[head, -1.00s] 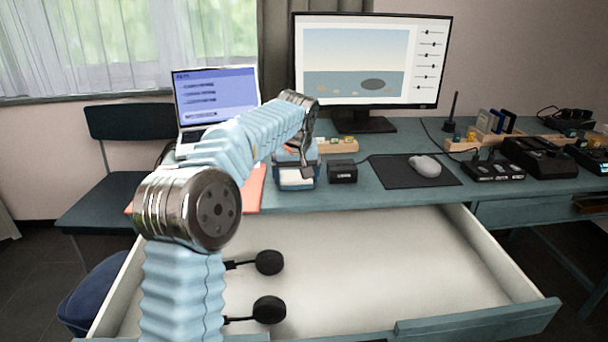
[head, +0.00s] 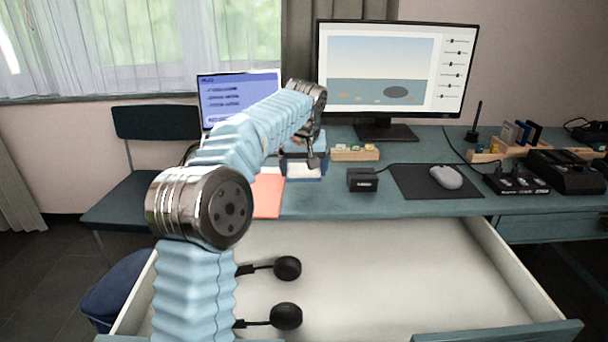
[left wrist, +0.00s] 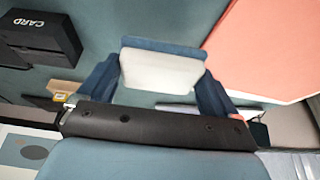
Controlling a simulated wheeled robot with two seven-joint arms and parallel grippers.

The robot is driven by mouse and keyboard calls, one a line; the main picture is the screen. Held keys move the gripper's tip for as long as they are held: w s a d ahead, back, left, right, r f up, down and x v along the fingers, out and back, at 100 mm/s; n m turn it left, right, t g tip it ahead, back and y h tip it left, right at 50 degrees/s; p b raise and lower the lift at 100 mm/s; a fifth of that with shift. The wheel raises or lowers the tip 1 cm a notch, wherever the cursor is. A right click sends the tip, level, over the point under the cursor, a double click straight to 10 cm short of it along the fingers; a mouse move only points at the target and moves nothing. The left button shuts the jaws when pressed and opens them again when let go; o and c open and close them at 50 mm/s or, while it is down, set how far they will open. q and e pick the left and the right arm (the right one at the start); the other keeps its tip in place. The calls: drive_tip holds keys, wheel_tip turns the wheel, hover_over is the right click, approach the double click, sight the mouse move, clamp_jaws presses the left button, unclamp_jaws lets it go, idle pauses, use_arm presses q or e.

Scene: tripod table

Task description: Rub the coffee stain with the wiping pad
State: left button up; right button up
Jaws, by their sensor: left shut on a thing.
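The wiping pad (head: 303,171) has a white face and a blue back. My left gripper (head: 300,157) is shut on it, over the desk near its front edge. The left wrist view shows the pad (left wrist: 160,70) between the two blue fingers of the gripper (left wrist: 156,86). I cannot tell whether the pad touches the desk. No coffee stain shows in either view; the pad, arm or gripper may hide it. My right gripper is not in view.
A black card box (head: 362,179) stands right of the pad, and an orange sheet (head: 267,196) lies left of it. A laptop (head: 238,98), monitor (head: 395,70), wooden holder (head: 355,153) and mouse (head: 446,177) on a dark mat (head: 408,184) are around. The drawer (head: 370,270) below is open.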

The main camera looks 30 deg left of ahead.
use_arm(q)
drive_tip(key=shift+r, duration=0.95)
drive_tip(key=shift+r, duration=1.5)
